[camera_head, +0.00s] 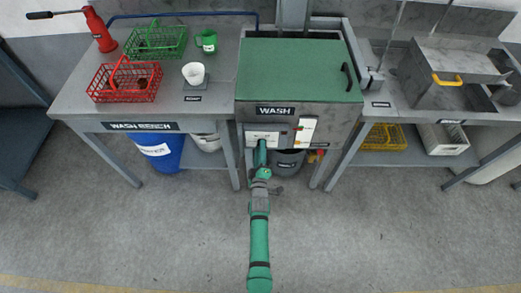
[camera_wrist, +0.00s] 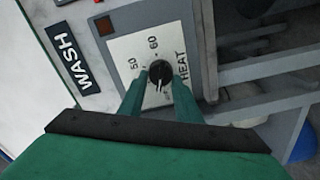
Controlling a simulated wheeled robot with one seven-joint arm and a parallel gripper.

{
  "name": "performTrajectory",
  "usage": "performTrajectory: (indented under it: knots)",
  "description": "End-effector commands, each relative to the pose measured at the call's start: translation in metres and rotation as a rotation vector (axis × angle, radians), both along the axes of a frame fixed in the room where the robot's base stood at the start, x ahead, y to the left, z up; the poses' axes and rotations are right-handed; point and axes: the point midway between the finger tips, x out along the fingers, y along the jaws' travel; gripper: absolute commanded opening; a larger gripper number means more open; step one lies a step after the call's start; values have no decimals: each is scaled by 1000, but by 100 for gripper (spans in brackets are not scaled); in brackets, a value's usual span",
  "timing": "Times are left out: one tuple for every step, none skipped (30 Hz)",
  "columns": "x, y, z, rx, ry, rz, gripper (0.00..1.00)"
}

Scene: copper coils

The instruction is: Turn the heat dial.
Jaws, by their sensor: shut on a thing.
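The heat dial (camera_wrist: 159,74) is a round black knob with a white pointer line on a pale plate marked HEAT, 50 and 60, in the wrist view. The pointer is aimed toward the bottom of that picture. My gripper (camera_wrist: 158,83) has its two green fingers on either side of the knob and is shut on it. In the head view my green arm reaches up to the front panel of the wash machine (camera_head: 298,118), and my gripper (camera_head: 262,146) hides the dial there.
The wash machine has a green lid (camera_head: 298,70) with a dark handle. A bench at left holds a red basket (camera_head: 125,98), a green basket (camera_head: 157,52), a green mug (camera_head: 206,41) and a white cup (camera_head: 193,74). A bucket (camera_head: 289,162) stands under the machine. The floor in front is clear.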

Motion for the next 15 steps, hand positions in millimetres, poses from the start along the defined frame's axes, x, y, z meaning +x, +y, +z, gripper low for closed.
performTrajectory:
  knots:
    - [-1, 0, -2, -40, 4, -1, 8]
    - [-1, 0, -2, -65, 4, -1, 8]
    - [-1, 0, -3, -99, 4, -1, 8]
    - [-1, 0, -3, -123, 4, -1, 8]
    - [-1, 0, -3, -147, 4, -1, 8]
    - [-1, 0, -3, -177, 4, -1, 8]
    - [-1, 0, -3, -199, 4, -1, 8]
    - [-1, 0, -4, -219, 4, 1, 8]
    - [-1, 1, -4, -244, 4, 1, 8]
    - [-1, 1, -4, -263, 4, 1, 8]
    - [-1, 1, -4, -280, 4, 2, 8]
    - [-1, 1, -4, -300, 4, 2, 8]
    - [-1, 1, -4, -315, 4, 2, 8]
    - [-1, 2, -4, -328, 4, 2, 8]
    - [-1, 2, -4, -345, 3, 2, 8]
